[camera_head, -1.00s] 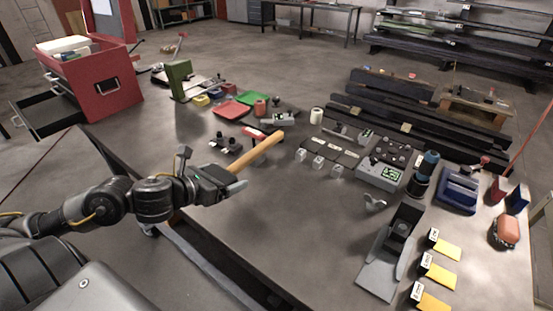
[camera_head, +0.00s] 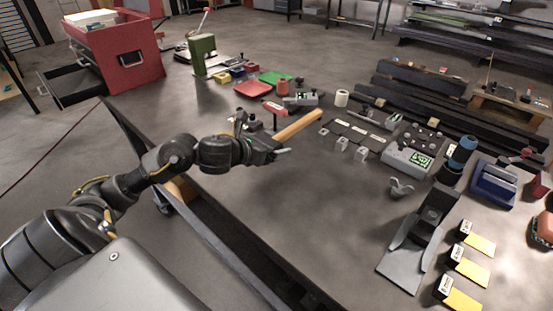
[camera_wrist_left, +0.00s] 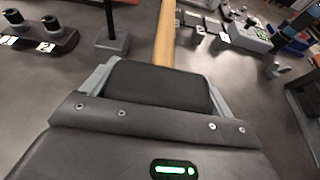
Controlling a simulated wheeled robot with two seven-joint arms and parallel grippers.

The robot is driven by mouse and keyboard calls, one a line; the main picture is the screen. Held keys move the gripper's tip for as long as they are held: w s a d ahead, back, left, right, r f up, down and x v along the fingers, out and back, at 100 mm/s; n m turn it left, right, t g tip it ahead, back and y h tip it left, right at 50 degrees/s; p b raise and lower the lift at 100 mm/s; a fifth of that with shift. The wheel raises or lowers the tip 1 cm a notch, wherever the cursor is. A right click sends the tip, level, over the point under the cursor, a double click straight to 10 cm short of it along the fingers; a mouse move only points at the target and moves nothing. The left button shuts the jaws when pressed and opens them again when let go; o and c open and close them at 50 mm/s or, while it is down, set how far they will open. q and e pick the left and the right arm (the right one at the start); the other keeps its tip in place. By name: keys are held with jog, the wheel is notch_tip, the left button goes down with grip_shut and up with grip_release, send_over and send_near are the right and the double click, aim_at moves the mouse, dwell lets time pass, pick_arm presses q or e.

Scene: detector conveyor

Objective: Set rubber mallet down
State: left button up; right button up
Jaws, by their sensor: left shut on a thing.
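The rubber mallet shows as a light wooden handle (camera_head: 300,125) slanting up and right from my left gripper (camera_head: 278,154). The gripper is shut on the mallet above the dark table (camera_head: 235,205). In the left wrist view, the handle (camera_wrist_left: 165,35) runs away from a dark block between the grey fingers; I cannot tell whether this block is the mallet head. The gap between the mallet and the table cannot be judged. My right gripper is not in view.
A red-topped black stand (camera_head: 273,107) is just behind the handle. Clear cubes (camera_head: 341,144) and a grey device with a green screen (camera_head: 408,158) lie to the right. A grey angled stand (camera_head: 425,230) and yellow cards (camera_head: 480,245) are at the front right. The table's front middle is clear.

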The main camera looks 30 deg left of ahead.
pick_arm(q)
jog(key=shift+w+f, duration=0.75)
jog(key=shift+f, duration=0.2)
jog(key=shift+w+f, duration=0.75)
jog(key=shift+f, duration=1.7)
jog(key=shift+w, duration=0.1)
jog(key=shift+f, duration=0.2)
jog(key=o, duration=1.1)
